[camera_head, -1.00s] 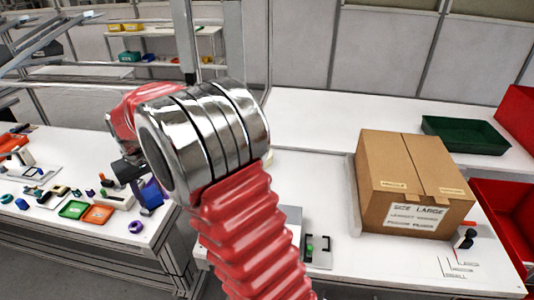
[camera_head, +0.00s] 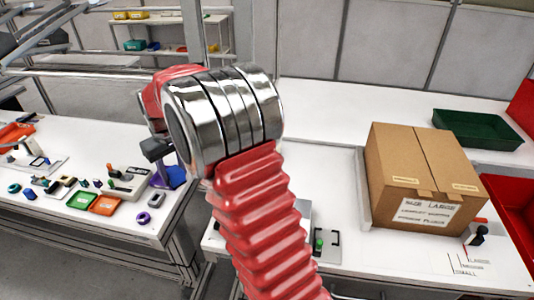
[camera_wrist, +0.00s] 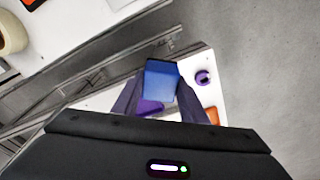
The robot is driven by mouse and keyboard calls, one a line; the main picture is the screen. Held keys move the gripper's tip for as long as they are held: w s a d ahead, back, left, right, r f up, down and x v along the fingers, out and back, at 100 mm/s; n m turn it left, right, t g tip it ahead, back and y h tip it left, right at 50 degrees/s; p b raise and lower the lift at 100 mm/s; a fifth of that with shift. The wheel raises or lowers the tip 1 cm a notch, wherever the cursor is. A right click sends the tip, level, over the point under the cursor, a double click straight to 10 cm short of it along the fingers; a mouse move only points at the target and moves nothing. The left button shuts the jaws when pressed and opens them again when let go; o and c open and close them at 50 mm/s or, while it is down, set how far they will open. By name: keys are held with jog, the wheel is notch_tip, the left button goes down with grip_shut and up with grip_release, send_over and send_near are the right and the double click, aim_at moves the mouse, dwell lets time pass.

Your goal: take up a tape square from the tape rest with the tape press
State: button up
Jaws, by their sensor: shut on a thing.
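My gripper (camera_wrist: 158,92) is shut on a blue block-like tool (camera_wrist: 161,78), which I take to be the tape press; its pressing face is not clear. In the wrist view it sits between the dark fingers, above the gap beside the white table. In the head view a blue-violet piece (camera_head: 172,178) shows beside my wrist, near the right edge of the left table; my arm hides much of the gripper. A cream tape roll (camera_wrist: 10,32) shows at the upper left of the wrist view. I cannot make out the tape rest or any tape square for sure.
The left table (camera_head: 70,225) holds small parts, a green tray (camera_head: 82,200), an orange tray (camera_head: 105,204) and a purple ring (camera_head: 143,218). A cardboard box (camera_head: 420,180) stands on the right bench, with a green bin (camera_head: 478,130) behind. A floor gap separates the tables.

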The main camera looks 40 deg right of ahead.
jog(key=s+d+f+n, duration=0.1)
jog(key=s+d+n, duration=0.1)
jog(key=d, duration=0.8)
jog(key=s+d+f+n, duration=0.2)
jog(key=s+d, duration=0.1)
jog(key=d, duration=0.8)
jog(key=s+d+f+n, duration=0.1)
jog(key=s+d+n, duration=0.1)
jog(key=d, duration=0.9)
jog(key=shift+s+f+n+y, duration=0.2)
jog(key=shift+s+n+y, duration=0.1)
jog(key=shift+s+y, duration=0.1)
jog(key=shift+f, duration=0.15)
jog(key=shift+f, duration=2.85)
jog(key=shift+f, duration=0.5)
jog(key=shift+r, duration=0.15)
notch_tip(320, 180, up, 13)
